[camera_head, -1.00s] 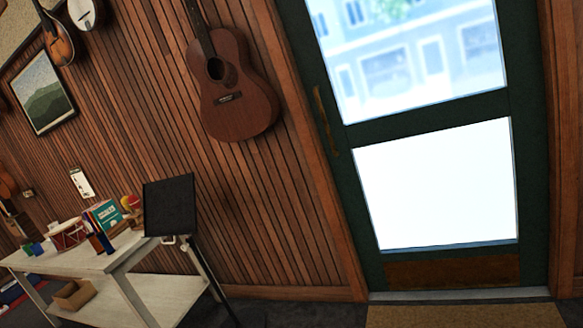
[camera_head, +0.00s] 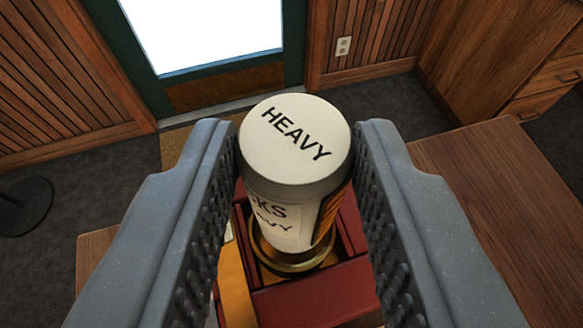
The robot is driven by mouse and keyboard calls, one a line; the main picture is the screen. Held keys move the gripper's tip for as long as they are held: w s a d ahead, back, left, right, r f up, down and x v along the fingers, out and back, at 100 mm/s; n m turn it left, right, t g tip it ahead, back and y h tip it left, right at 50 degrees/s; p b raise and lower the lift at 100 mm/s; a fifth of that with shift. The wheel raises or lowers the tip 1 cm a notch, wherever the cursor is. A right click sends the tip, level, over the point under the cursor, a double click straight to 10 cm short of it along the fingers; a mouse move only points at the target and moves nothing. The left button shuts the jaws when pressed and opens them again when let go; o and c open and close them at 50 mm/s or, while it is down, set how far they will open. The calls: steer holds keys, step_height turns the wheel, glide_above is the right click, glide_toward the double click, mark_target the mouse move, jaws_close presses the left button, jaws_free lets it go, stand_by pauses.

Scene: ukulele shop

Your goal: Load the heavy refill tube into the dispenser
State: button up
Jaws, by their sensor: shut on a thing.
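The heavy refill tube (camera_head: 292,150) is a cream cylinder with "HEAVY" printed on its top. Its side carries a white label and a black and orange patch. My gripper (camera_head: 298,140) is shut on it, with one ridged grey finger on each side. Below the tube is the dispenser (camera_head: 318,300), a red box with a round brass ring (camera_head: 290,266) on top. The tube's lower end lies over the ring in the picture. I cannot tell whether it is inside the ring or just above it.
The dispenser is on a wooden counter (camera_head: 480,180). A yellow-orange strip (camera_head: 235,285) is at the dispenser's left. Beyond are dark floor, a green-framed door (camera_head: 290,40) and wooden drawers (camera_head: 545,100). A round black base (camera_head: 25,205) stands at left.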

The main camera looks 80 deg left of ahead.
steer(key=shift+f+b, duration=1.1)
steer(key=shift+f, duration=0.2)
steer(key=shift+d+p, duration=0.1)
steer(key=shift+p, duration=0.75)
stand_by(0.6)
steer(key=shift+r+p, duration=1.6)
steer(key=shift+p, duration=1)
stand_by(1.6)
steer(key=shift+f, duration=0.3)
stand_by(0.7)
